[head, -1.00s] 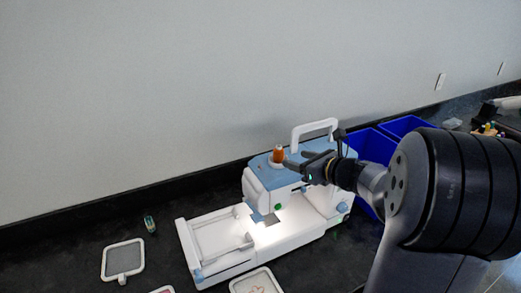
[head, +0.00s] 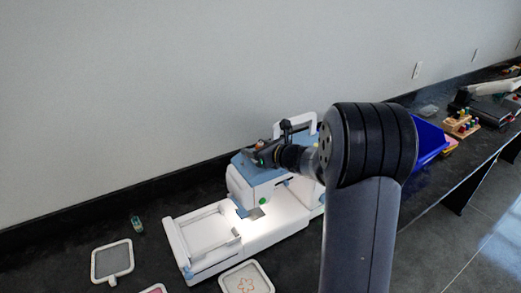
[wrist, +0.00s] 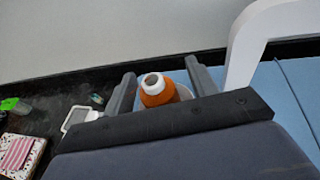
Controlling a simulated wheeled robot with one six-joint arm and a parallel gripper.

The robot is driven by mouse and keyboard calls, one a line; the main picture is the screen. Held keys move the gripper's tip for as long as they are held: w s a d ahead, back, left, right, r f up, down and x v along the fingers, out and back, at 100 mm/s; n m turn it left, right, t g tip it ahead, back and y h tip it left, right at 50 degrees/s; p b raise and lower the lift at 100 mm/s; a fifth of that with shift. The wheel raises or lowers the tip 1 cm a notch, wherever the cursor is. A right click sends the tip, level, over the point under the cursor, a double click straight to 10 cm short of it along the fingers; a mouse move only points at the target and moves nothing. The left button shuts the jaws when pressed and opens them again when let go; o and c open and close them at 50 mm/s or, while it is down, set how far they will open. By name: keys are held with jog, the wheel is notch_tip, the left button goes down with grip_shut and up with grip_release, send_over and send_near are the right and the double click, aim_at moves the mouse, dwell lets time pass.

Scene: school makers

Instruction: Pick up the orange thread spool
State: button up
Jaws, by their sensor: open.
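The orange thread spool (wrist: 157,90) stands upright on top of the blue and white sewing machine (head: 255,178). In the wrist view it sits between the two fingers of my gripper (wrist: 161,88), with a gap showing on either side. My gripper is open and holds nothing. In the head view my gripper (head: 256,154) is over the top of the machine and mostly hides the spool. The spool's lower part is hidden in the wrist view by the gripper's dark body.
The machine's white handle (wrist: 255,35) rises close to the right finger. A small green spool (head: 137,224) and embroidery hoops (head: 112,260) lie on the dark counter to the left. A blue bin (head: 430,142) stands to the right, behind my arm. The wall is behind.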

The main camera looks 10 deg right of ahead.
jog(key=c, duration=1)
jog(key=shift+r, duration=0.1)
jog(key=shift+c, duration=0.2)
